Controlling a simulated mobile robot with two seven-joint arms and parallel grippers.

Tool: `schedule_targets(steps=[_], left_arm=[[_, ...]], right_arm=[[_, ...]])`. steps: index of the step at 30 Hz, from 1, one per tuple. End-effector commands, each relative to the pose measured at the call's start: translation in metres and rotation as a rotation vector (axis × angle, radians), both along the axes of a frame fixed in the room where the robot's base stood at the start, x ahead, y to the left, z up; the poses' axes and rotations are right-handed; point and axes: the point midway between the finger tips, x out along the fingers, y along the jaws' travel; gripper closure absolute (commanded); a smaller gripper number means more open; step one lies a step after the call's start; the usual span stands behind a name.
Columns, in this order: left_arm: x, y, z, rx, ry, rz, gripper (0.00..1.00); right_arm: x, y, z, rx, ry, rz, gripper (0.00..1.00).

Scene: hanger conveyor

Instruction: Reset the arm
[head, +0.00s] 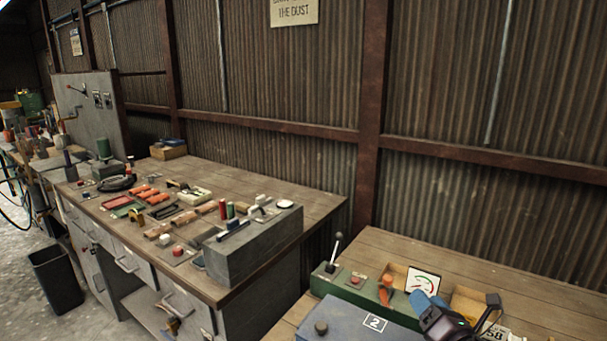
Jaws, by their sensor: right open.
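My right gripper (452,318) shows at the bottom right, cut off by the lower edge of the head view. It is open, and nothing shows between its fingers. It is over the front right workbench (415,245), close to a blue box (350,322) with a "2" label. A green control box (352,289) with an upright lever, a red button and an orange handle stands behind the blue box. A white dial gauge (423,281) is just behind the gripper. My left gripper is not in view.
A longer workbench (315,200) on the left carries a grey block (252,249) and many small tools and parts. A black bin (56,279) stands on the floor at left. A corrugated wall (270,75) closes the back. The right bench's back strip is bare.

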Motion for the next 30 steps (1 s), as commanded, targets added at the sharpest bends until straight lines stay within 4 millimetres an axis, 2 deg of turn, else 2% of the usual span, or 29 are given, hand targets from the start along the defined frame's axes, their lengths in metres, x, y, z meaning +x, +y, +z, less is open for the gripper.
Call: schedule_targets(steps=[8,12,18,24,30], left_arm=[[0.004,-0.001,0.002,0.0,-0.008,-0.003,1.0],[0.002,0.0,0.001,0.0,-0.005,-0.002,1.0],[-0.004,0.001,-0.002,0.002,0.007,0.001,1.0],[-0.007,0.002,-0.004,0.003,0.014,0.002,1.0],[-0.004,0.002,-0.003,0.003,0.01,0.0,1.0]], right_arm=[[-0.075,-0.025,-0.044,0.726,0.321,-0.355,0.42],[-0.126,-0.034,-0.068,1.094,0.466,-0.572,0.42],[-0.207,-0.036,-0.095,1.563,0.625,-0.918,0.42],[-0.264,-0.03,-0.104,1.832,0.694,-1.178,0.42],[-0.303,-0.023,-0.106,1.987,0.722,-1.366,0.42]])
